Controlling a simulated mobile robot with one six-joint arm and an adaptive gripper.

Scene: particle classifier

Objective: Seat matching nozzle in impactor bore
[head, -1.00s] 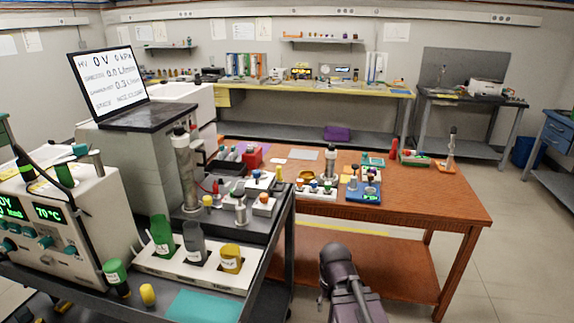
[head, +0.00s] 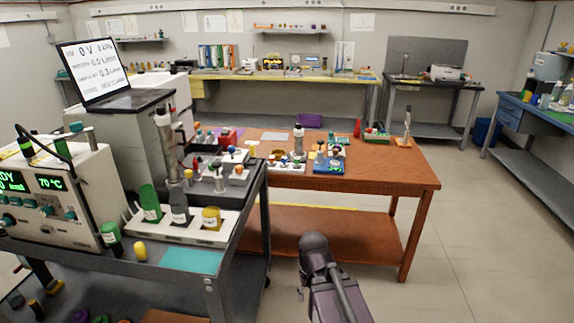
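I cannot tell for sure which parts are the nozzle and the impactor. A metal cylinder (head: 299,142) stands upright on a white block (head: 290,167) with small coloured pieces on the brown table (head: 385,172). A blue tray (head: 330,168) with small parts is just right of it. A tall metal column (head: 166,145) stands on the dark cart at left, near small blocks with coloured knobs (head: 235,157). Any bore is too small to see. My dark arm shows at the bottom centre, in front of the table and right of the cart; its gripper fingers are not visible.
The cart (head: 190,260) carries a white rack (head: 165,228) with green, grey and yellow-capped bottles, and a teal mat. A control box (head: 55,200) with green displays is at left. Open floor (head: 460,250) lies at right. A blue bench (head: 520,115) is far right.

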